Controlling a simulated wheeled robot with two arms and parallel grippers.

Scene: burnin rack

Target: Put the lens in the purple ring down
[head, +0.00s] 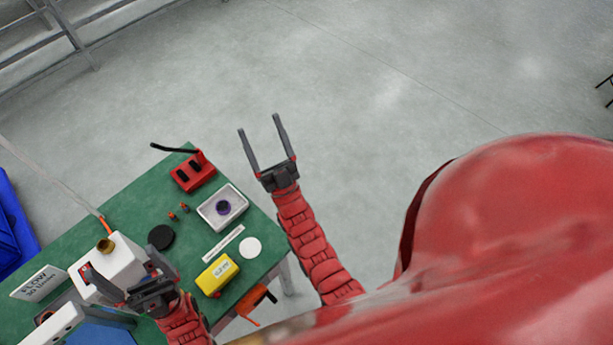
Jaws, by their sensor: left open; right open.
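A small purple ring (222,207) lies in a white tray (239,197) on the green table. Its middle looks dark; I cannot tell a lens apart from it at this size. My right gripper (259,123) is open and empty, beyond the table's right edge over the floor, apart from the tray. My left gripper (120,258) is open over the left part of the table, by a white box (122,256) with a brass-coloured knob on top. Nothing shows between its fingers that I can tell is held.
On the green table (142,209) are a red stand (194,172) with a black handle, a black disc (161,237), a white disc (250,248), a yellow box (217,274), a white strip (223,244) and a sign (40,283). Floor beyond is clear.

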